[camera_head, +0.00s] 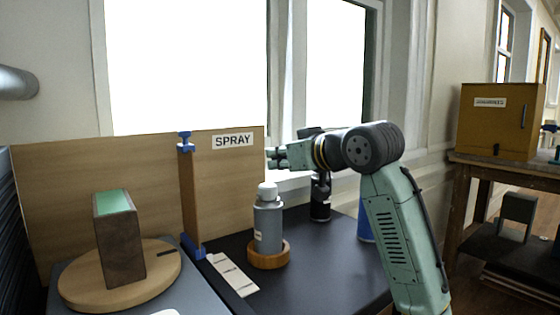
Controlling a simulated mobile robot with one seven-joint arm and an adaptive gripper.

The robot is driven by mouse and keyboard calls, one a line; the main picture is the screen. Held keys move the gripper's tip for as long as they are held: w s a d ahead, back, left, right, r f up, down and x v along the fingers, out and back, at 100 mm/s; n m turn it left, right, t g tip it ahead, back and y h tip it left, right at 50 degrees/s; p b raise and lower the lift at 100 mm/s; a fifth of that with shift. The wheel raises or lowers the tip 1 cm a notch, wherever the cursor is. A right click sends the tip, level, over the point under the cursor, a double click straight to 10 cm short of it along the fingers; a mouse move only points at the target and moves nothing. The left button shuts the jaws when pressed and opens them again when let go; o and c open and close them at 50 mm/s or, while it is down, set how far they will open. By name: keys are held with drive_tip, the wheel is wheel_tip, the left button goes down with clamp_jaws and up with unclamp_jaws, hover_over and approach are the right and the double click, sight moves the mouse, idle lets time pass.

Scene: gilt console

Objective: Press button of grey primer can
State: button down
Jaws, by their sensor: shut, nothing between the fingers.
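The grey primer can (268,224) stands upright in a round wooden holder (268,256) on the dark bench top. Its pale button top (267,190) faces up and is in plain view. My gripper (272,160) is shut and empty. It points to the left and appears just above the can's top in the picture, with a small gap between them. I cannot tell how far apart they are in depth.
A black can (320,200) stands behind and right of the grey can; a blue can (365,224) is partly hidden by my arm. A wooden panel labelled SPRAY (233,141) and a clamped board (190,200) are to the left. A pale card (231,275) lies in front.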

drive_tip(key=v, duration=0.9)
drive_tip(key=shift+f+b, duration=0.2)
drive_tip(key=shift+b, duration=0.2)
drive_tip(key=shift+d, duration=0.1)
idle(0.7)
